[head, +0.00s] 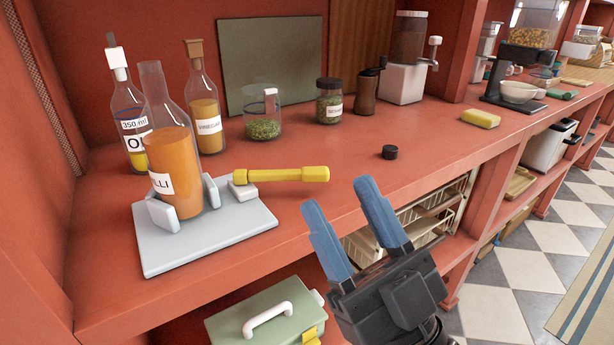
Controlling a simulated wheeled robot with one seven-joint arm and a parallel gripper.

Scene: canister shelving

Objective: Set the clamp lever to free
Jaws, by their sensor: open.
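The clamp lever (282,175) is a yellow bar with a thicker end, pointing right from a small white pivot block (242,190). The block sits at the right back of a pale grey clamp base (215,240) on the red shelf. A bottle of orange sauce (173,160) stands upright between the white clamp jaws (162,216); I cannot tell how tightly they press it. My gripper (339,212) has two blue fingers, open and empty. It is in front of the shelf edge, to the right of and nearer than the lever's end, apart from it.
An oil bottle (130,118) and a vinegar bottle (205,110) stand behind the clamp. A glass jar of herbs (262,113), a lidded jar (329,100) and a black cap (389,152) are on the shelf. A green box (265,318) is below. The shelf right of the lever is mostly clear.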

